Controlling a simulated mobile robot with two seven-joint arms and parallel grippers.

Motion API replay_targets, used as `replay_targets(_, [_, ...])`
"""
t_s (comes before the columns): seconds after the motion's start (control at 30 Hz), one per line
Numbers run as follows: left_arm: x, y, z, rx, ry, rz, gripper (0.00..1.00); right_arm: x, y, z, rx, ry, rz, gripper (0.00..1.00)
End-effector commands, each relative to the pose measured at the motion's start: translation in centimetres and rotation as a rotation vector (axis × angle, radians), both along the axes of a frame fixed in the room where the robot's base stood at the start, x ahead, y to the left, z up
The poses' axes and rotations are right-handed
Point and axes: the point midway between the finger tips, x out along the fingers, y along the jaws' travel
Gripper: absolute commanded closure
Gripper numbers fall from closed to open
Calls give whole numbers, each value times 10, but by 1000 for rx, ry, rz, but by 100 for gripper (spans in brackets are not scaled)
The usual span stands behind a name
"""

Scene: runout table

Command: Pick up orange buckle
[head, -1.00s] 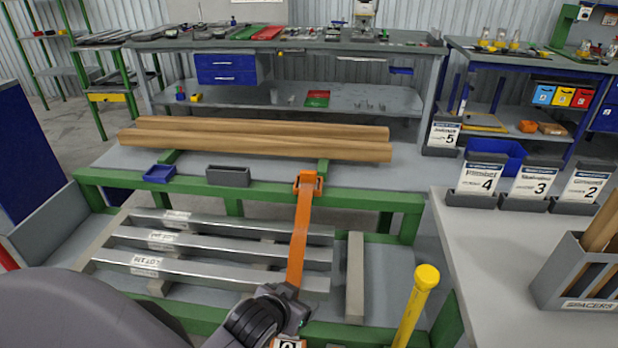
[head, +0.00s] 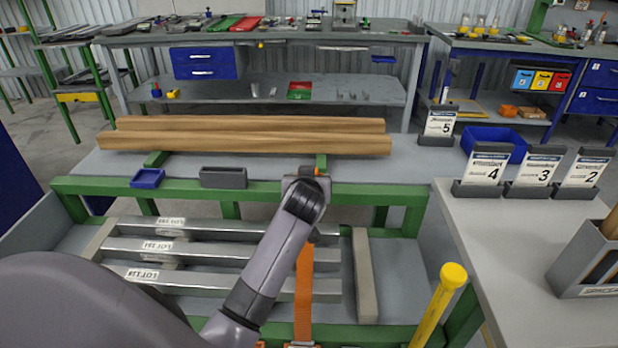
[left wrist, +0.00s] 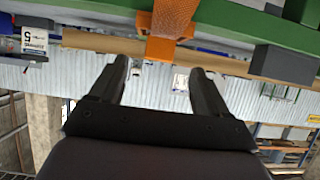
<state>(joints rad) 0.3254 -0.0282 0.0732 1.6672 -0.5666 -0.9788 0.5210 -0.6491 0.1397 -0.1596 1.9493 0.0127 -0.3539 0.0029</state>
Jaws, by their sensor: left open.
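The orange buckle (left wrist: 160,48) shows in the left wrist view at the lower end of an orange strap (left wrist: 172,17), against the green rail and timber. In the head view my arm hides nearly all of it; the strap (head: 303,292) shows below the arm. My left gripper (left wrist: 160,66) is open and empty, its two dark fingers apart. The buckle appears just beyond the fingertips, between their lines; whether it touches them I cannot tell. My right gripper is not in view.
Timber beams (head: 250,145) lie behind the green rail (head: 360,195). A blue bin (head: 148,178) and a grey bin (head: 223,177) sit on the rail. Metal bars (head: 150,275) lie in front. A yellow-topped post (head: 453,275) stands right, beside a grey table (head: 535,245).

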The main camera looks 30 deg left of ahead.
Motion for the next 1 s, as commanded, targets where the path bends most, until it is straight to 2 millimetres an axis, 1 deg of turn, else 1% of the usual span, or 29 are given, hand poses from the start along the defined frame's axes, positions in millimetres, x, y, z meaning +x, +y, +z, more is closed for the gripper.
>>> replay_targets(0.33, [18,12,-9,2,1,-1,23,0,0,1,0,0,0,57])
replay_targets(0.6, [43,27,-20,1,2,-1,23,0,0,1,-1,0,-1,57])
replay_targets(0.7, [49,31,-23,1,2,-1,23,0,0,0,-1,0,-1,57])
replay_targets(0.83, [53,33,-25,1,1,-2,23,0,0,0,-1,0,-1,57])
replay_targets(1.0, [53,33,-26,0,0,-1,23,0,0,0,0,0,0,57])
